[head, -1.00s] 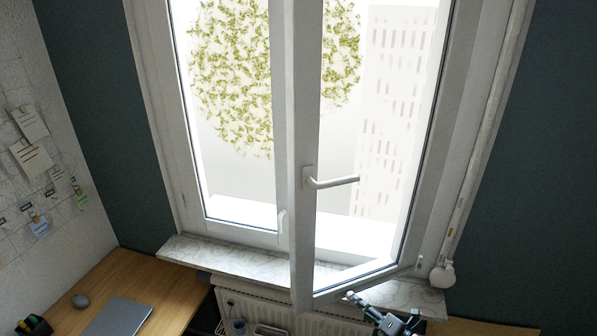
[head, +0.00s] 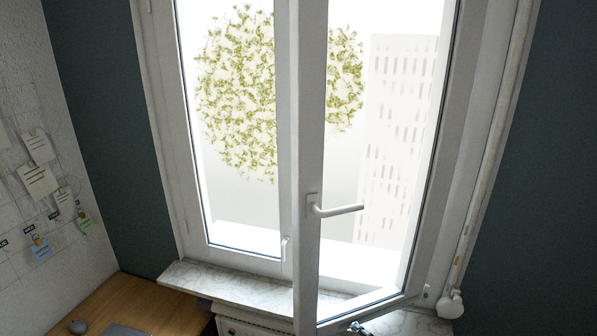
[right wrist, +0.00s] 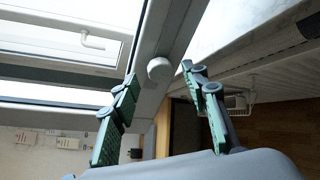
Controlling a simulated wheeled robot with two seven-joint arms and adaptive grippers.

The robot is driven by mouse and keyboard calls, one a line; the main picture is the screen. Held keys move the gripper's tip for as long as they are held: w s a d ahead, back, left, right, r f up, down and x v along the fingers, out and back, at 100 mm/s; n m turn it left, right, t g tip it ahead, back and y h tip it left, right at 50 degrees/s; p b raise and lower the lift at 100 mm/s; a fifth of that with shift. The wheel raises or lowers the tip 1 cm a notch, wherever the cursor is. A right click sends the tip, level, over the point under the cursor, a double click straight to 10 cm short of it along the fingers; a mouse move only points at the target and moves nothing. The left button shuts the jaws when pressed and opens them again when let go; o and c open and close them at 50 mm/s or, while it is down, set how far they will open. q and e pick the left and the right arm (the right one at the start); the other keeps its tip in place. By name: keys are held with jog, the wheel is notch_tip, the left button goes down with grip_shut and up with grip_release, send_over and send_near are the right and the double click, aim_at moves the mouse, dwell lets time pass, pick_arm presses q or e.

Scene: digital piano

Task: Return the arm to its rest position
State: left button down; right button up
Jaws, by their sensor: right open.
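My right gripper (right wrist: 160,115) is open and empty in the right wrist view, its two green-padded fingers spread apart. In the head view only a small dark part of the right gripper (head: 358,327) shows at the bottom edge, below the window sash. The right window sash (head: 308,150) stands open into the room, with its white handle (head: 337,210) horizontal. The handle also shows in the right wrist view (right wrist: 92,40). My left gripper is not in view.
A marble sill (head: 235,286) runs under the window, with a radiator (head: 235,326) below. A round white knob (head: 450,304) is at the right of the sill.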

jog(key=v, duration=1)
jog(key=w+a+f+m+t+b, duration=0.2)
jog(key=w+m, duration=0.3)
jog(key=m, duration=0.6)
jog(key=w+a+f+m+t+y+b, duration=0.1)
jog(key=w+a+f+m+t+b, duration=0.1)
jog(key=m, duration=1)
jog(key=w+a+t+b, duration=0.1)
jog(key=w+a+b, duration=0.1)
jog(key=w+b, duration=0.1)
jog(key=shift+a+t+y, duration=0.25)
jog(key=shift+t+y, duration=0.05)
jog(key=shift+t, duration=0.1)
